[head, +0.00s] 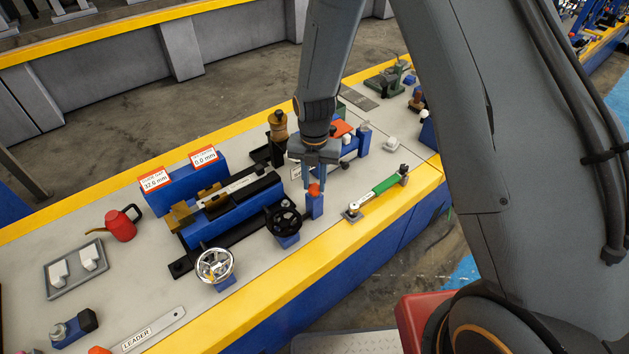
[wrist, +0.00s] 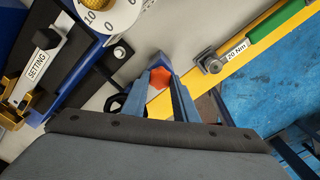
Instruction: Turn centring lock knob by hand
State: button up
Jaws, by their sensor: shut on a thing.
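The centring lock knob is an orange-red, many-sided knob (head: 315,190) on a small blue post (head: 314,207) near the yellow front edge of the bench. In the wrist view the knob (wrist: 161,77) sits between the two blue-grey fingers. My gripper (head: 314,186) comes down from above and is shut on the knob, one finger on each side. In the wrist view my gripper (wrist: 161,86) hides the post's lower part. Any turn mark on the knob is too small to make out.
A black handwheel (head: 284,219) stands close left of the post, a chrome handwheel (head: 214,265) farther left. A green-handled torque wrench (head: 378,190) lies close on the right. Blue blocks with 32.0 mm (head: 154,181) and 0.0 mm (head: 204,157) readouts stand behind.

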jog(key=shift+m, duration=0.7)
jog(key=o, duration=0.9)
jog(key=shift+r, duration=0.1)
jog(key=shift+r+p, duration=1.85)
jog(key=shift+r, duration=1.1)
